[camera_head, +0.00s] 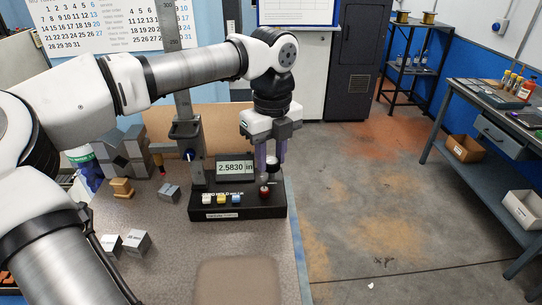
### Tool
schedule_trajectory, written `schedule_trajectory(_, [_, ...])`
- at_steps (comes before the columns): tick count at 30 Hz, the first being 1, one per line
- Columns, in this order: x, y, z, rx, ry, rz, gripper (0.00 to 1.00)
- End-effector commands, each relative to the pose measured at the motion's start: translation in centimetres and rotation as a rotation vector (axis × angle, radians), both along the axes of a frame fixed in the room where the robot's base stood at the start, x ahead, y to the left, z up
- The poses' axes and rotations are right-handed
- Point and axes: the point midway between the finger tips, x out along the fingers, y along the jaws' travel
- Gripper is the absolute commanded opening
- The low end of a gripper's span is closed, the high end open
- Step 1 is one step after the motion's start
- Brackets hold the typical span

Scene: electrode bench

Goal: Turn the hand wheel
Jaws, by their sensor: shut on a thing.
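A height gauge with a black base (238,212) stands on the bench, and its display (236,168) reads 2.5830 in. A small dark round knob, which looks like the hand wheel (272,166), is at the right side of the gauge, above the base. My gripper (271,163) points down there, its purple fingers on either side of the wheel and shut on it. The fingers and their shadow partly hide the wheel, so its turn angle cannot be read. A red knob (264,190) sits on the base just below.
Grey blocks (170,193) and a small brass-coloured block (122,188) lie on the bench left of the gauge. A brown pad (237,281) lies at the front. The bench edge is just right of the gauge. Open floor and a side bench (490,97) lie beyond.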

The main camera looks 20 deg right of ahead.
Motion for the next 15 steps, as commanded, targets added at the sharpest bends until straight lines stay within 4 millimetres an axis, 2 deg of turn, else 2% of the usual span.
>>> schedule_trajectory(15, [-0.04, -0.18, -0.16, -0.002, 0.001, -0.473, 0.09])
